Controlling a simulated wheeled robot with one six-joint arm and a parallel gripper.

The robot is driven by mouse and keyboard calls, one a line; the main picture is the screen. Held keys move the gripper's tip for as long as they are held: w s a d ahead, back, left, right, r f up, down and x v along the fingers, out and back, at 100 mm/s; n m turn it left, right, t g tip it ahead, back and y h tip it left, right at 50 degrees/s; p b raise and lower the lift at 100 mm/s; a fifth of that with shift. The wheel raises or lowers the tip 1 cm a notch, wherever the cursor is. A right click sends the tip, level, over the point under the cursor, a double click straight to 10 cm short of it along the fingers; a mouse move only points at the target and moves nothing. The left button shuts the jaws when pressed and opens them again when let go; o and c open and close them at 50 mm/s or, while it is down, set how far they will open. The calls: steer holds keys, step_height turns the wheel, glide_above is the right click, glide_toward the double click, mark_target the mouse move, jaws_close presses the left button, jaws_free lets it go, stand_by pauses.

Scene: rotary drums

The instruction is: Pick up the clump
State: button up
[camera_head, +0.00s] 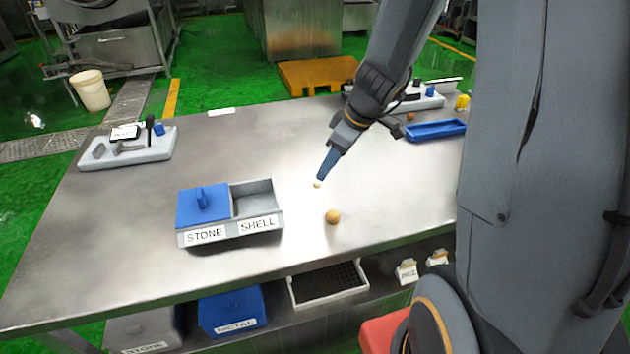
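A round tan lump (332,217), which looks like the clump, lies on the steel table (130,235) to the right of the two-part box. A smaller pale tan piece (317,184) shows right at the tip of my gripper (321,176). I cannot tell whether that piece is held or lies on the table under the tip. My gripper points down, above and slightly left of the larger lump, apart from it. Its blue fingers look close together, but their gap does not show from this angle.
A grey box (257,200) labelled STONE and SHELL has a blue lid (203,204) on its left half; the right half is open. A tool tray (128,148) stands at the left, a blue tray (435,130) at the right.

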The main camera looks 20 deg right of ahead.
mark_target(320, 183)
steer(key=shift+p+x, duration=0.65)
steer(key=shift+x, duration=2.4)
steer(key=shift+r, duration=0.1)
steer(key=shift+c, duration=0.3)
jaws_close()
